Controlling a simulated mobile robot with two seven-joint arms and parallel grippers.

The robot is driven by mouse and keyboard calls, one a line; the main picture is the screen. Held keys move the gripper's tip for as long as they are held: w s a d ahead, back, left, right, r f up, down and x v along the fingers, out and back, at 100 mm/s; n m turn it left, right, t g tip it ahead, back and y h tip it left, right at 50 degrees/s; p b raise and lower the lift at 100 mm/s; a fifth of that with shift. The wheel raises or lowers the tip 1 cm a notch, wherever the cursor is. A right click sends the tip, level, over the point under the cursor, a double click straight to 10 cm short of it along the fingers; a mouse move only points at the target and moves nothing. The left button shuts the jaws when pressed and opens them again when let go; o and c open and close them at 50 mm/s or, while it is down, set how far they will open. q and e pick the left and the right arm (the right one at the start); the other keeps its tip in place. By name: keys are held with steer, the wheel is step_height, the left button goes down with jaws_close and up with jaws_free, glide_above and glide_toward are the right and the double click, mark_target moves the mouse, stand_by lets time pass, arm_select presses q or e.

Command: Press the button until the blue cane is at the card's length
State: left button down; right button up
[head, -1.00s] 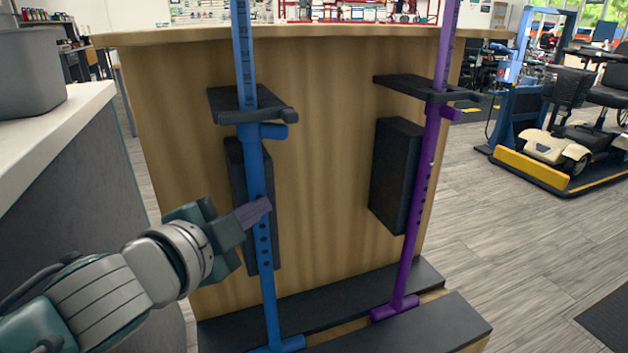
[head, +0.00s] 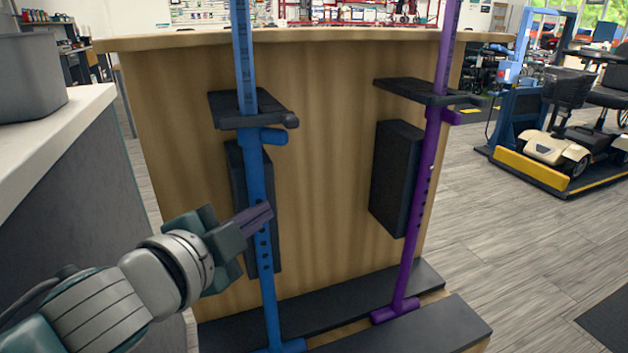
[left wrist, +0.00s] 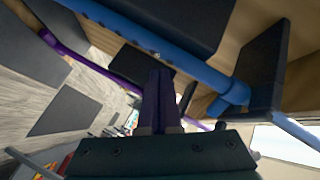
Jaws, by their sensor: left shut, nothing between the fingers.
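The blue cane (head: 255,175) stands upright in a rack, with a short side peg, a row of dark holes in its lower tube and a marked scale on its upper tube. It also crosses the left wrist view (left wrist: 190,65). No card is recognisable. My right gripper is not in view.
A purple cane (head: 417,215) stands to the right in the same wooden rack (head: 325,200). Dark brackets (head: 250,110) and pads (head: 398,180) are on the panel. A white-topped counter (head: 60,135) with a grey bin (head: 30,75) is at left.

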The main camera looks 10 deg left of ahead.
arm_select(q)
steer(key=shift+s+d, duration=0.2)
steer(key=shift+s, duration=0.1)
steer(key=s+d, duration=0.1)
steer(key=s, duration=0.1)
steer(key=s+d, duration=0.2)
steer(key=shift+p, duration=0.4)
stand_by(3.6)
steer(key=s+m+b, duration=0.1)
steer(key=m, duration=0.5)
steer(key=s+d+f+m+b, duration=0.1)
steer(key=m, duration=0.5)
steer(key=s+d+f+m+b, duration=0.1)
steer(key=m, duration=0.6)
steer(key=shift+s+g, duration=0.35)
steer(key=shift+g, duration=0.05)
